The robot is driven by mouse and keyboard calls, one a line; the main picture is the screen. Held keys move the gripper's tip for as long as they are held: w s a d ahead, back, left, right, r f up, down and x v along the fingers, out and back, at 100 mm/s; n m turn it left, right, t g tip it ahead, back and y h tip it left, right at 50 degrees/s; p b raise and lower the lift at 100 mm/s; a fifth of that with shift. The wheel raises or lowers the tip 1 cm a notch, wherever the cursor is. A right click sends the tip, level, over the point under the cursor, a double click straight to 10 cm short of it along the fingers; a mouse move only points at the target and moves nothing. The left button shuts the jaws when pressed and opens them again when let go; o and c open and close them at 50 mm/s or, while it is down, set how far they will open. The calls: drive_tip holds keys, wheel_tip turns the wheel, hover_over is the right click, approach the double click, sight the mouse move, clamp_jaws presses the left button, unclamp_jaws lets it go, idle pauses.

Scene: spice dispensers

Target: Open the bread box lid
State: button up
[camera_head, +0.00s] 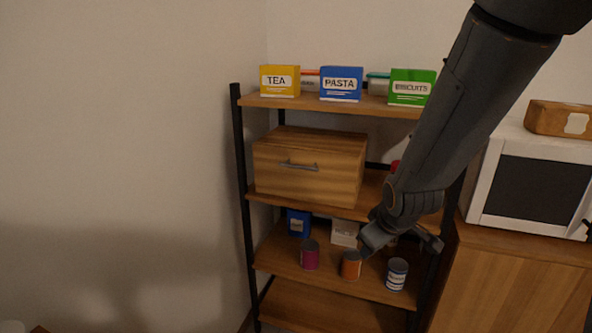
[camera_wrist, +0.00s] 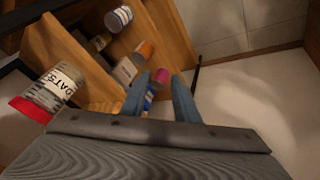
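The bread box (camera_head: 315,170) is a wooden box on the shelf unit's second level from the top. Its front with a grey bar handle (camera_head: 300,165) looks closed. My gripper (camera_head: 400,247) is in front of the shelf unit, below and to the right of the box, near the level with the cans. In the wrist view its two fingers (camera_wrist: 161,85) are spread apart with nothing held between them. I cannot make out the bread box in the wrist view.
The shelf unit's top board (camera_head: 360,105) carries a yellow TEA box (camera_head: 280,81), a blue PASTA box (camera_head: 341,84) and a green BISCUITS box (camera_head: 411,87). Purple (camera_head: 309,255), orange (camera_head: 351,265) and white-blue (camera_head: 396,274) cans stand below. A microwave (camera_head: 530,185) is at right.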

drive_tip(key=w+a+n+t+y, duration=0.1)
drive_tip(key=w+a+n+t, duration=0.3)
drive_tip(key=w, duration=0.5)
drive_tip(key=n+t+y+b, duration=0.1)
drive_tip(key=n+t+y, duration=0.65)
drive_tip(key=n, duration=0.65)
approach(295, 166)
drive_tip(key=w, duration=0.3)
drive_tip(key=x, duration=0.4)
drive_tip(key=a+p+x, duration=0.1)
drive_tip(key=x, duration=0.2)
drive_tip(key=shift+w+a, duration=0.1)
drive_tip(key=shift+a, duration=0.05)
clamp_jaws()
